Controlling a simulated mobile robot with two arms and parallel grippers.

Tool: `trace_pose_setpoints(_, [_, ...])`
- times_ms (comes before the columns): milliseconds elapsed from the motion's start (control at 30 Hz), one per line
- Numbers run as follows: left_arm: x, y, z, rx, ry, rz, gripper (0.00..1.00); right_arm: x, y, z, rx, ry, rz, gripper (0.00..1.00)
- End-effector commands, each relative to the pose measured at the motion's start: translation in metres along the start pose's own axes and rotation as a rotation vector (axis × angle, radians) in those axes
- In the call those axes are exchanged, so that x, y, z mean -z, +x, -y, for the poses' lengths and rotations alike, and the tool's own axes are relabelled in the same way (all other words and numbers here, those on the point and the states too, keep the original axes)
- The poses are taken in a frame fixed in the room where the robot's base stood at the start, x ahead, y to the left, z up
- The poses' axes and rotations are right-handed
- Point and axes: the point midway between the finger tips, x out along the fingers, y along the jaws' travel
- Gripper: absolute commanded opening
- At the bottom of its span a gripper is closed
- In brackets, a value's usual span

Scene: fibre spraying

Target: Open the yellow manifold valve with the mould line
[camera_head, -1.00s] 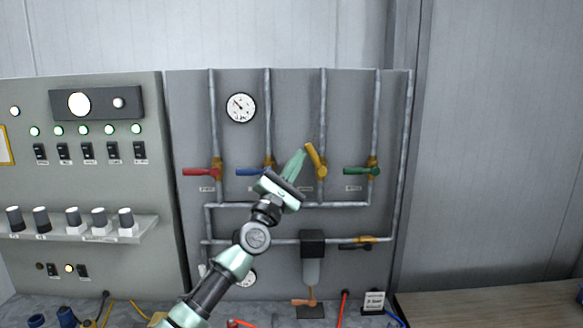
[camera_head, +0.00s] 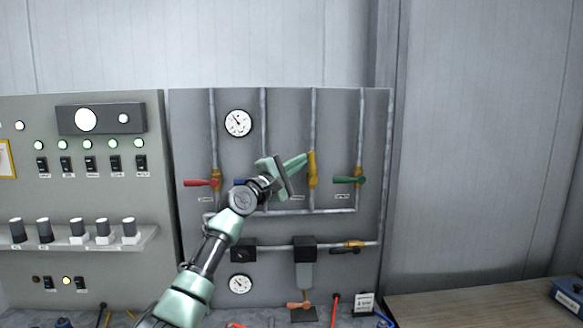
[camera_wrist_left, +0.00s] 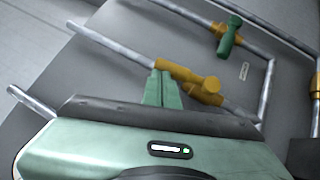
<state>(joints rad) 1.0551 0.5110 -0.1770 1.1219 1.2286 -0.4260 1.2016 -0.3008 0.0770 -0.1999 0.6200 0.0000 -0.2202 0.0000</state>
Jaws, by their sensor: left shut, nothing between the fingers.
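The yellow valve handle (camera_head: 312,168) is on the third vertical pipe of the manifold panel. It stands upright, in line with its pipe. In the left wrist view the yellow handle (camera_wrist_left: 178,70) also lies along the pipe. My left gripper (camera_head: 304,160) is shut and empty, with its green fingertips at the left side of the handle's upper part. In the left wrist view the closed fingertips (camera_wrist_left: 163,78) are right at the handle; whether they touch it I cannot tell. My right gripper is out of view.
The red valve handle (camera_head: 198,183) and green valve handle (camera_head: 347,180) lie crosswise to their pipes. The blue handle (camera_head: 239,182) is mostly hidden behind my left arm. A lower black-handled valve (camera_head: 346,247) and gauges (camera_head: 238,123) share the panel. A wooden tabletop (camera_head: 470,305) is at right.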

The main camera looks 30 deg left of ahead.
Motion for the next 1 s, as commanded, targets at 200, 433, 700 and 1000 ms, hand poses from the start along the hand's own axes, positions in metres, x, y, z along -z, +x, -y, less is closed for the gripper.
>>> trace_pose_setpoints(200, [-0.003, 0.0081, -0.0023, -0.002, -0.002, 0.001, 0.0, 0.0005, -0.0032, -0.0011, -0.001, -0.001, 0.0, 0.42])
trace_pose_setpoints(433, [-0.0035, 0.0104, -0.0028, -0.004, -0.001, -0.001, 0.0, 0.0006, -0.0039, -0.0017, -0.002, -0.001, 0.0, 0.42])
trace_pose_setpoints(700, [-0.0039, 0.0106, -0.0037, -0.006, -0.001, 0.0, 0.0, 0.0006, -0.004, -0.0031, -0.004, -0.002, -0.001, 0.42])
trace_pose_setpoints(1000, [-0.0047, 0.0106, -0.0046, -0.007, -0.002, 0.001, 0.0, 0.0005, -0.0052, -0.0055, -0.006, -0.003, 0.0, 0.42])
